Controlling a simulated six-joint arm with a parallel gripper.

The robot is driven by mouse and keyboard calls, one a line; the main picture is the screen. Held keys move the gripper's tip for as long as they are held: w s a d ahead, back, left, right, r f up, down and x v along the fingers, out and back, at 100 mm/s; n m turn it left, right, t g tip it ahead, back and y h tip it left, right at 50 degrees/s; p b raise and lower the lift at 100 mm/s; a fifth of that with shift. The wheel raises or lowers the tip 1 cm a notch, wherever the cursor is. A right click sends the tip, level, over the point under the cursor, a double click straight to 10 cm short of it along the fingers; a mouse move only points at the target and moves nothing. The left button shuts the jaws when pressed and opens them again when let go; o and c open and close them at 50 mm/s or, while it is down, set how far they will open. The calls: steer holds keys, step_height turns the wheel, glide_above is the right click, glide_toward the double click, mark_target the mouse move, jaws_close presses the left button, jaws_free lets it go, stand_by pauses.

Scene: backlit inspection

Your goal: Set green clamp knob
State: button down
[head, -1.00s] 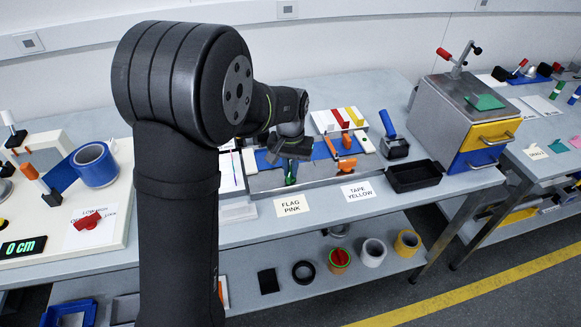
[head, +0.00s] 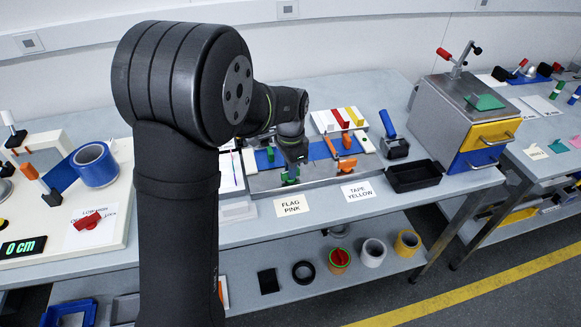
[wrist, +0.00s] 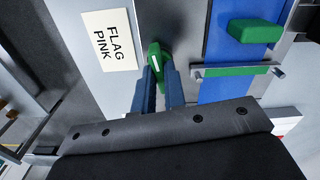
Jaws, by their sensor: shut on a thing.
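The green knob (wrist: 155,61) with a white stripe sits beside the blue strip (wrist: 218,88) in the wrist view. My gripper (wrist: 158,88) is shut on the green knob, with a blue finger on either side of its lower part. In the head view the green knob (head: 290,177) shows just below my gripper (head: 291,164), at the front of the fixture. A green clamp bar (wrist: 237,71) lies across the blue strip, with a green block (wrist: 255,30) beyond it. The knob's base is hidden.
The FLAG PINK label (head: 291,205) lies in front of the knob, the TAPE YELLOW label (head: 358,191) to its right. Orange clamp parts (head: 346,164) stand right of my gripper. A black tray (head: 414,176) and grey box (head: 462,110) are farther right.

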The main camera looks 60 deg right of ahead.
steer(key=shift+r+m, duration=0.1)
steer(key=shift+m, duration=1)
steer(key=c, duration=1.5)
jaws_free()
step_height(320, 180, up, 17)
steer(key=shift+r, duration=0.2)
steer(key=shift+f, duration=0.15)
step_height(320, 180, down, 17)
steer(key=shift+f, duration=0.15)
